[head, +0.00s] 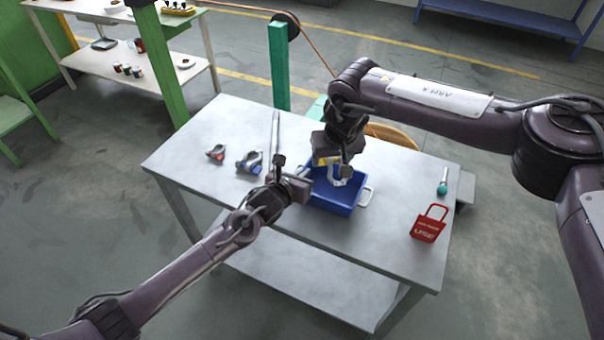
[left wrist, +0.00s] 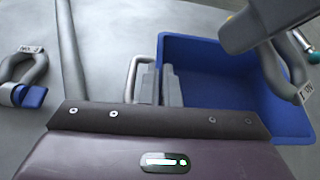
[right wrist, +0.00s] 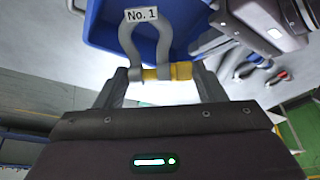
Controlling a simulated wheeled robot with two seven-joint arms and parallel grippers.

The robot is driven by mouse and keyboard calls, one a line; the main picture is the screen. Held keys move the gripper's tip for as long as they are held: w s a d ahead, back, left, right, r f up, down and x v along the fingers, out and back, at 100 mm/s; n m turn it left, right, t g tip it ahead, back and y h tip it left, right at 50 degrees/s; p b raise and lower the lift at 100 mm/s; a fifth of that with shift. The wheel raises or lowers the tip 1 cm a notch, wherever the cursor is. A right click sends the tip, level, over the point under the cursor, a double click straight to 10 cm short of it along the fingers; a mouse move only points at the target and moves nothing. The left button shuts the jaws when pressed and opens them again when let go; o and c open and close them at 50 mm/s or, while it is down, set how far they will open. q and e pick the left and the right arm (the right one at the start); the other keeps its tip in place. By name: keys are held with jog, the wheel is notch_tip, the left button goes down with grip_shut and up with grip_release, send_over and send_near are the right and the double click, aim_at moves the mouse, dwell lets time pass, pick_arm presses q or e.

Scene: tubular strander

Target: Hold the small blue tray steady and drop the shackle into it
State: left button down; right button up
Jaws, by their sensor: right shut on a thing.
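The small blue tray (head: 332,207) sits on the grey table, with a pale handle (head: 366,196) at its right end. My left gripper (head: 300,182) is at the tray's left end. In the left wrist view its fingers (left wrist: 160,86) are close together, one on each side of the tray wall beside the other handle (left wrist: 133,72). My right gripper (head: 328,162) is shut on the grey shackle (head: 340,176) by its yellow pin (right wrist: 166,72). The shackle hangs above the tray opening, tagged "No. 1" (right wrist: 142,15). The visible tray floor (left wrist: 205,85) is empty.
A shackle with a red pin (head: 216,152) and one with a blue pin (head: 249,161) lie left on the table (head: 200,130). A thin rod (head: 275,135) lies beside them. A red padlock-shaped tag (head: 429,224) and a teal-handled tool (head: 443,183) are on the right.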

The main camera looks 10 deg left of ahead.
aim_at(335, 181)
jog(key=o, duration=1.3)
jog(key=shift+r, duration=0.1)
jog(key=v, duration=1.2)
pick_arm(q)
jog(key=c, duration=1.6)
grip_release()
jog(key=v, duration=1.2)
